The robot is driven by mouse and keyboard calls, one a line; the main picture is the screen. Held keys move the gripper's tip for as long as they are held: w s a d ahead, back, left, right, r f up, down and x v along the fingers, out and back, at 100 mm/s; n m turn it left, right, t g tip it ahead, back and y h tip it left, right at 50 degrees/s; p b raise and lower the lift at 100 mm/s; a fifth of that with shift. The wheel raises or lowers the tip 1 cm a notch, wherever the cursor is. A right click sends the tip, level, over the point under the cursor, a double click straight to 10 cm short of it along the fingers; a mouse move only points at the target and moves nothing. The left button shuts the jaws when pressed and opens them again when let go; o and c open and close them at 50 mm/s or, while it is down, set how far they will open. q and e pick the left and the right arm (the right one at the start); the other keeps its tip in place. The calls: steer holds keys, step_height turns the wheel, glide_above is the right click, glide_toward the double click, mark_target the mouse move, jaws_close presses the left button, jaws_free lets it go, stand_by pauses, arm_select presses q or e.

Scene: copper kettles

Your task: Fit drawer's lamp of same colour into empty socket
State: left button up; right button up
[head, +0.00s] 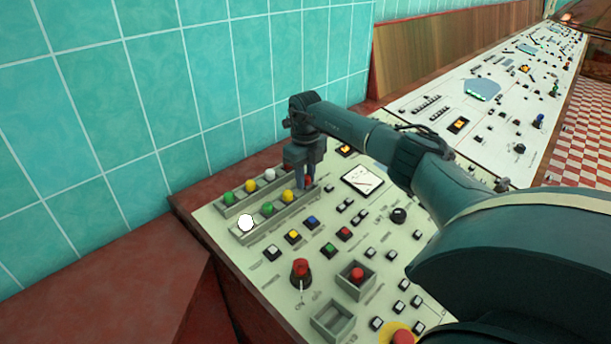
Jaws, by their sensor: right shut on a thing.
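My right gripper (306,184) points down at the right end of the two lamp rows, shut on what looks like a red lamp (310,181), mostly hidden between its fingers. I cannot tell whether this lamp is seated. The front row holds a white lamp (246,222), a green lamp (267,208) and a yellow lamp (288,196). The back row shows a green lamp (228,198), a yellow lamp (250,186) and a white lamp (270,174); its right end is hidden by the gripper. My left gripper is not in view.
A grey box (344,288) with a red button and an empty-looking grey tray (317,322) are nearer on the panel (262,262). A red knob (300,268) stands up left of them. Small buttons and a meter (362,181) lie around. A tiled wall (130,95) rises behind.

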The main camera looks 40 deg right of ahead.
steer(key=shift+f, duration=0.35)
steer(key=o, duration=1)
steer(key=shift+a, duration=0.1)
steer(key=shift+o, duration=0.2)
steer(key=shift+r, duration=0.1)
steer(key=shift+r+p, duration=1)
steer(key=shift+r, duration=0.3)
steer(key=shift+r+p, duration=0.4)
steer(key=shift+r, duration=2.25)
